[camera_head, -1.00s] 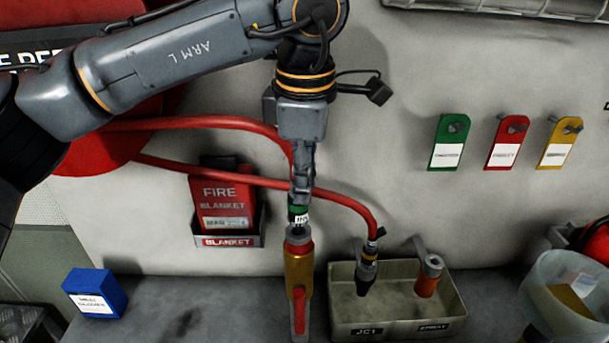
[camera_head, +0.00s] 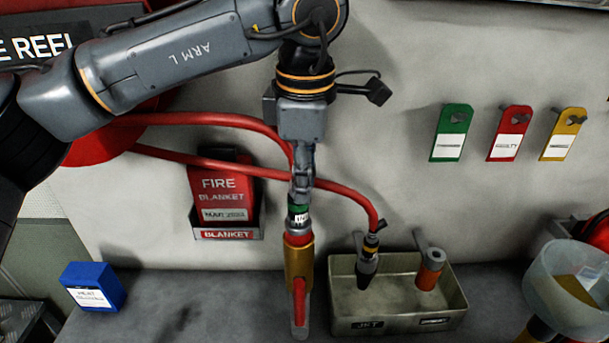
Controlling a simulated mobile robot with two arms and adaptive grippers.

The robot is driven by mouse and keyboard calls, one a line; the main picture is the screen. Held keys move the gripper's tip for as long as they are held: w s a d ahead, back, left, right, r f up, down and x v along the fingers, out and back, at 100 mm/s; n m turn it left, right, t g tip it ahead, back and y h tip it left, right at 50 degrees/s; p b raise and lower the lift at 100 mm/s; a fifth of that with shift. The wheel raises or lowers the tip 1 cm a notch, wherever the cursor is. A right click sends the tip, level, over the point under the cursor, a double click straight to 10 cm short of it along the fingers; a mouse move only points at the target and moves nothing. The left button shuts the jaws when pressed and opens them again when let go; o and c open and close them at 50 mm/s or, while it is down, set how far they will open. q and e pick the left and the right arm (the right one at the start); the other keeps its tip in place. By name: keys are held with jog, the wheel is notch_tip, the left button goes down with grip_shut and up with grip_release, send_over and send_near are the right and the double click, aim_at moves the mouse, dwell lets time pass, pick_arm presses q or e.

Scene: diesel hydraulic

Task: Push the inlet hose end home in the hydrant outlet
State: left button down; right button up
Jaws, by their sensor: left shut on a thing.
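The inlet hose end (camera_head: 298,213), with a green band, a white label and a grey metal tip, points straight down. My left gripper (camera_head: 301,185) is shut on it from above, and its fingers partly hide it. Directly below is the hydrant outlet (camera_head: 299,262), a brass body with a red collar at its top and a red lever on its front. The grey tip meets the collar, in line with it. How deep it sits inside is hidden. My right gripper is not in view.
A red hose (camera_head: 230,165) runs behind my left arm to a black nozzle (camera_head: 367,265) over a metal tray (camera_head: 395,318). A fire blanket holder (camera_head: 226,205) is on the wall to the left. A blue box (camera_head: 93,288) and a clear bowl (camera_head: 570,290) stand at either side.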

pick_arm(q)
jog(key=c, duration=1.1)
grip_release()
jog(key=shift+r, duration=0.1)
